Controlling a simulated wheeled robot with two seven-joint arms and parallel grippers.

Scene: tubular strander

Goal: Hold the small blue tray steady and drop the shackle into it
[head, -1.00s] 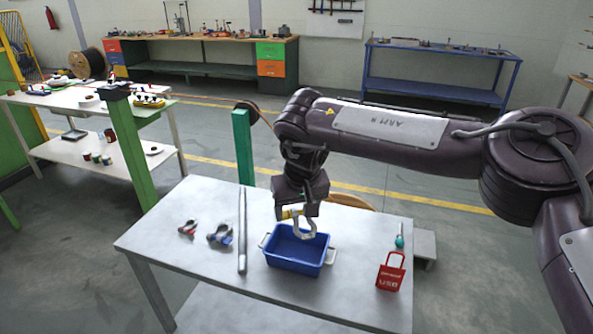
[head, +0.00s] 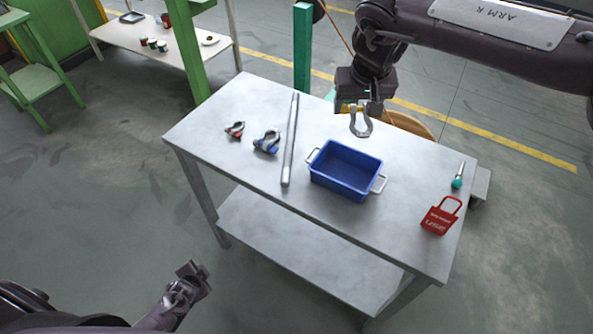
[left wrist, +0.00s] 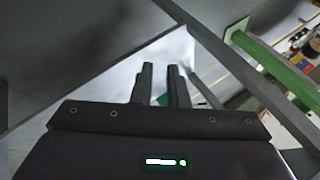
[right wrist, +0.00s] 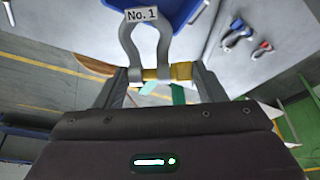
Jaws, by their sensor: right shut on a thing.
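The small blue tray (head: 333,183) stands on the grey table, with a pale handle at each end; it is empty. My right gripper (head: 364,104) is shut on the shackle (head: 368,130), which hangs near the tray's far edge in the head view. In the right wrist view the fingers grip the shackle (right wrist: 129,47) by its yellow pin; its grey bow bears a "No. 1" tag, and part of the tray (right wrist: 172,14) shows beyond. My left gripper (head: 197,270) is low, off the table's near left side, away from the tray. Its fingers (left wrist: 160,84) are empty with a narrow gap.
Left of the tray lie a grey bar (head: 290,140), a blue-pinned shackle (head: 267,143) and a red-pinned one (head: 235,130). A red padlock-shaped tag (head: 437,220) and a teal-handled tool (head: 458,178) lie to the right. A green post (head: 302,50) stands behind the table.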

